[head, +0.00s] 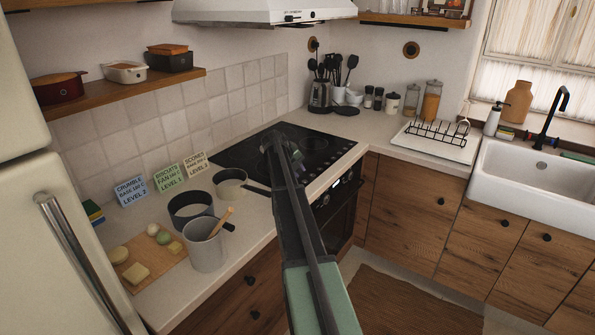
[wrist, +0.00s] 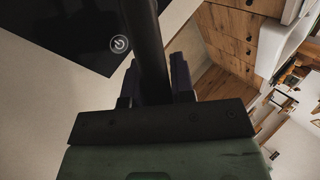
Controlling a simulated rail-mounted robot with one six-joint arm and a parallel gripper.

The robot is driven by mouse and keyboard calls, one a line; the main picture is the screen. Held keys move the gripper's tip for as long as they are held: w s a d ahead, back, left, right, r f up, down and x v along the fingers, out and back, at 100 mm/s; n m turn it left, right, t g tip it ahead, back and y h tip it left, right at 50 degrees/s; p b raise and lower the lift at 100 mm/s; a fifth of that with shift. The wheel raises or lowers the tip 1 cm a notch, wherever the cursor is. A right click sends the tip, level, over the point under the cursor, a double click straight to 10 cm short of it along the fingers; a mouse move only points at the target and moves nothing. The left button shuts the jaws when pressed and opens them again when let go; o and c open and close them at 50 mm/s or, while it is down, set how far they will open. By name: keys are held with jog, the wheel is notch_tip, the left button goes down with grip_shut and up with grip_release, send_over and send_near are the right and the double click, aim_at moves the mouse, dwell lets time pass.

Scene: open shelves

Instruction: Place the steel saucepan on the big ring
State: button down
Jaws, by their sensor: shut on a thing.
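The pale steel saucepan (head: 230,184) shows in the head view by the left edge of the black hob (head: 240,151). Its dark handle points right toward my arm. I cannot tell whether its base touches the counter. In the wrist view my gripper (wrist: 157,68) is shut on a dark bar-like handle (wrist: 146,35), taken to be this pan's. The pan's bowl is outside that view. In the head view my arm crosses the hob and hides the grip. The hob's ring markings are faint, and part of the hob is covered by my arm.
A dark pan (head: 189,208) and a grey pot (head: 205,248) with a wooden spoon stand close on the left counter. A board (head: 152,264) with food pieces and several cards lie nearby. The hood (head: 265,12) hangs above. The hob surface looks clear of cookware.

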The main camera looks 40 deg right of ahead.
jog(key=c, duration=0.9)
grip_release()
jog(key=shift+a+r, duration=0.1)
jog(key=p+v, duration=0.9)
jog(key=v, duration=0.1)
jog(key=shift+a+r, duration=0.15)
jog(key=shift+r, duration=0.1)
